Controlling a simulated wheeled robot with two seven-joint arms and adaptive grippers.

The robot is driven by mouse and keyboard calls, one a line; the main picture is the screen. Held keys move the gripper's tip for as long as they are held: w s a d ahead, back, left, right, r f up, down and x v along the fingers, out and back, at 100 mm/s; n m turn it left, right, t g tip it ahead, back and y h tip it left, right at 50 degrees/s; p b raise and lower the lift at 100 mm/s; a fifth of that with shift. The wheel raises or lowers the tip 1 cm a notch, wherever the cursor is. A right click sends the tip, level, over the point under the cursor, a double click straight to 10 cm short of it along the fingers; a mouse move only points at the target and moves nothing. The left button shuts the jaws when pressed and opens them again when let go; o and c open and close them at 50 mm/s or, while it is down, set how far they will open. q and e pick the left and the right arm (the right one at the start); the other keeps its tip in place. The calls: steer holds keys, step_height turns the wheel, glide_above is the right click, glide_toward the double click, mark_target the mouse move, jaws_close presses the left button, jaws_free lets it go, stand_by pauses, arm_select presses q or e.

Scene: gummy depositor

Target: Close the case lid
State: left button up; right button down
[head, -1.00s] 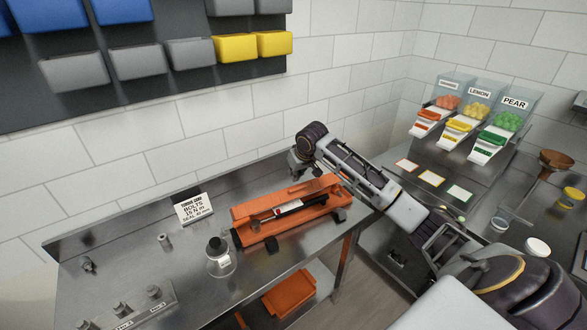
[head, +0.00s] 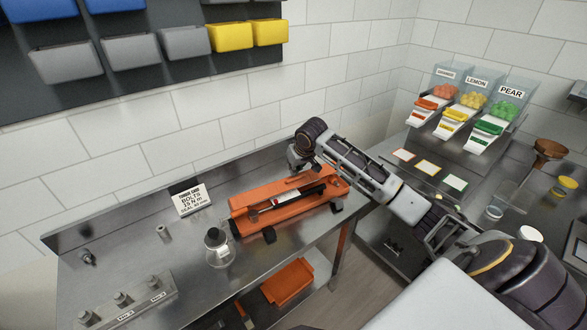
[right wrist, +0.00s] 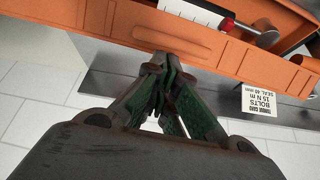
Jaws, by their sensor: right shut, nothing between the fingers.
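The orange case (head: 240,226) sits open on the steel bench, with a torque wrench (head: 297,195) lying in it; the wrench also shows in the right wrist view (right wrist: 226,24). Its orange lid (head: 262,192) is tilted back on the wall side; its ridged face fills much of the right wrist view (right wrist: 120,28). My right gripper (head: 300,168) is at the lid's back edge, near the wall. Its fingers (right wrist: 167,65) are shut and empty and overlap the lid in the wrist view; I cannot tell whether they touch. My left gripper is not in view.
A torque card (head: 190,199) stands left of the case by the wall. A small bottle (head: 216,247) stands close to its front left. A knob block (head: 124,306) is at front left. Candy dispensers (head: 465,105) stand at right. An orange bin (head: 288,283) is below the bench.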

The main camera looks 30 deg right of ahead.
steer(key=shift+s+f, duration=0.1)
steer(key=shift+s+f+t+b, duration=0.1)
steer(key=shift+t+b, duration=0.2)
steer(key=shift+b, duration=0.05)
steer(key=shift+s, duration=0.1)
steer(key=shift+s+a+f+t+b, duration=0.15)
steer(key=shift+s+t+b, duration=0.2)
steer(key=shift+t+b, duration=0.3)
